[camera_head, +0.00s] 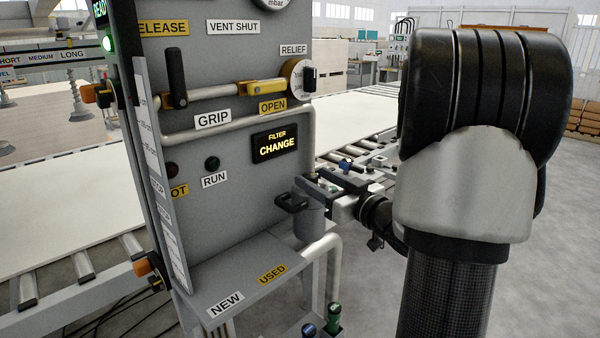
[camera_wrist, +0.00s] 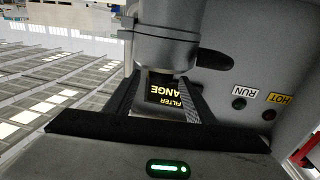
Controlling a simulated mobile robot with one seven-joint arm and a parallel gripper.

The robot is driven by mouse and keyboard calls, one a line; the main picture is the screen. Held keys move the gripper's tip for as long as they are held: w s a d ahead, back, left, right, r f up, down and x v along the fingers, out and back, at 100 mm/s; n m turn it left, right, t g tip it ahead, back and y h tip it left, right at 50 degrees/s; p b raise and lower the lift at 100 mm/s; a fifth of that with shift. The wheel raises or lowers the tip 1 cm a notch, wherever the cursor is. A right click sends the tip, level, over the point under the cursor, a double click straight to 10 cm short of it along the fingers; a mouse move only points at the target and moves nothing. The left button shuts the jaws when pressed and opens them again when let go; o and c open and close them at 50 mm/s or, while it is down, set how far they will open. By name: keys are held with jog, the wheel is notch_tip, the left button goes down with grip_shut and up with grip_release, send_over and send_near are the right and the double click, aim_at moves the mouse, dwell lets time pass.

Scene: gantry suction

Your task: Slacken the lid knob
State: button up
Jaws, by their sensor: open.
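The grey filter canister (camera_head: 311,222) stands on the front of the panel, with a black knob or handle (camera_head: 292,202) sticking out to its left. In the wrist view the picture is upside down; the canister (camera_wrist: 165,45) fills the upper middle and a black rounded part (camera_wrist: 215,60), likely the same handle, shows to its right. My gripper (camera_head: 320,184) comes in from the right at the height of the canister's top. In the wrist view my gripper (camera_wrist: 160,82) is open, with a finger on each side and nothing held between them. I cannot tell whether the fingers touch the lid.
The lit FILTER CHANGE display (camera_head: 276,144) is on the panel behind the canister. A shelf marked NEW and USED (camera_head: 245,285) lies below. Roller conveyors stand behind.

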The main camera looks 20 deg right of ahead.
aim_at(305, 173)
jog(key=x, duration=0.6)
jog(key=shift+w+a, duration=0.15)
jog(key=shift+w, duration=0.15)
jog(key=c, duration=1.1)
